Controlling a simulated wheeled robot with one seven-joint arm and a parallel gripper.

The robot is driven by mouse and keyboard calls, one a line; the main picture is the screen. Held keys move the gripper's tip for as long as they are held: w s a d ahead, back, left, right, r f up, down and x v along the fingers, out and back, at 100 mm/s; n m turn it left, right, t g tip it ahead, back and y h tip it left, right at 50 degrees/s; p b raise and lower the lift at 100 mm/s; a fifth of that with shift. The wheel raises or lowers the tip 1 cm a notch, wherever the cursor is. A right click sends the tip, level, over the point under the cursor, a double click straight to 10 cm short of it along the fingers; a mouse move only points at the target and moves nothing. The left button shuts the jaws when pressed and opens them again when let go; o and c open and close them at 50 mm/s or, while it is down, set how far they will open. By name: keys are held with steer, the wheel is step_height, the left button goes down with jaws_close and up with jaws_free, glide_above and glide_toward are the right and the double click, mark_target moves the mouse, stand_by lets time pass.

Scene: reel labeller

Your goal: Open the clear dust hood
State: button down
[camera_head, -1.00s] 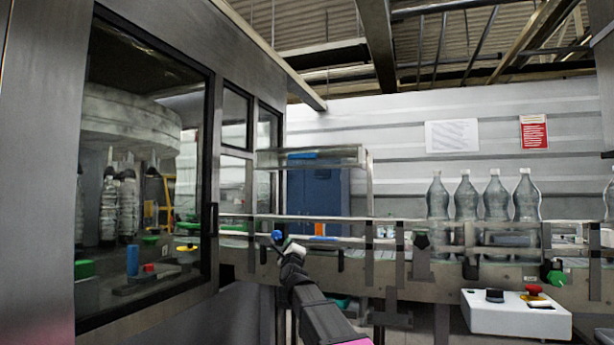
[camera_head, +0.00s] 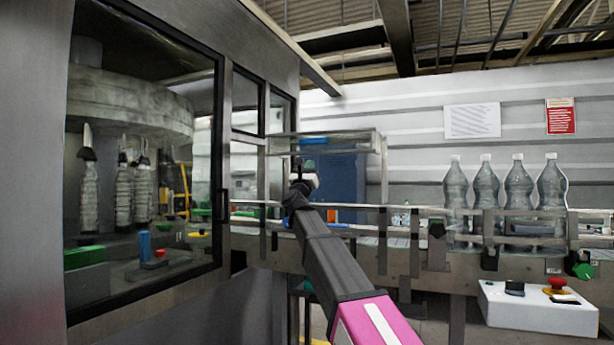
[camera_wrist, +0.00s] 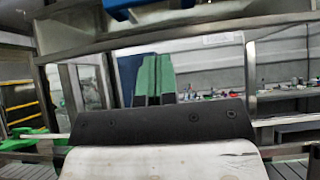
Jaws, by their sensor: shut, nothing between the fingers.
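The clear dust hood (camera_head: 350,151) is a see-through box with a thin grey frame above the conveyor, right of the big machine cabinet. It looks lowered. A blue bar (camera_head: 313,140), apparently its handle, is on its front. In the wrist view a blue piece (camera_wrist: 150,8), likely the same bar, is cut off by the top edge, above a grey frame bar (camera_wrist: 200,30). My gripper (camera_head: 298,160) is just below and left of the blue bar in the head view; contact is unclear. Its green fingers (camera_wrist: 156,62) are together and empty in the wrist view.
The conveyor (camera_head: 400,225) runs across below the hood, with several clear bottles (camera_head: 487,190) standing on it at right. A white control box (camera_head: 540,308) with a red button is at lower right. The glazed machine cabinet (camera_head: 228,200) stands close on the left. A blue cabinet (camera_head: 347,185) is behind.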

mark_target(312, 150)
steer(key=shift+w+d+r, duration=0.1)
steer(key=shift+w+r, duration=0.25)
steer(key=shift+r, duration=0.7)
steer(key=shift+w+d+r, duration=0.15)
steer(key=shift+w+r, duration=0.2)
steer(key=shift+r, duration=0.65)
steer(key=shift+w+d+r, duration=0.1)
steer(key=shift+w+r, duration=0.25)
steer(key=shift+r, duration=0.7)
